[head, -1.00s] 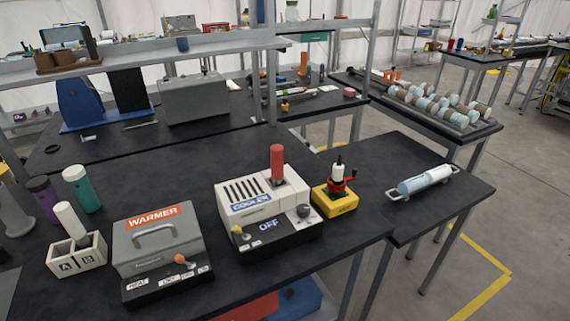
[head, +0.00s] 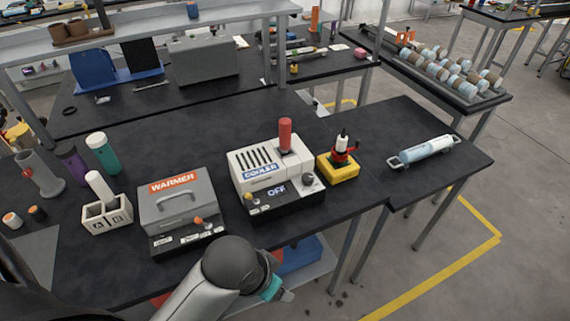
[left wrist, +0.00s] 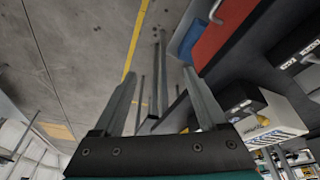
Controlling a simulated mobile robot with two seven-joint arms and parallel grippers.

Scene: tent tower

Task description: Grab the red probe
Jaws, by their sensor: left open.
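The red probe (head: 285,133) is a red cylinder standing upright in the top right of the white cooler (head: 262,170), whose display reads OFF. My left gripper (head: 284,294) is at the lower middle of the head view, in front of and below the cooler, clear of the probe. In the left wrist view the left gripper (left wrist: 163,85) has its two fingers spread with nothing between them. The cooler shows at that view's right edge (left wrist: 272,118). I cannot make out the probe there. My right gripper is not in view.
A grey warmer (head: 178,213) stands left of the cooler, and a yellow-based device (head: 338,169) stands close on its right. A white two-slot holder (head: 107,215) is farther left. A pale blue cylinder in a rack (head: 425,148) lies on the right table. The black tabletop behind the cooler is clear.

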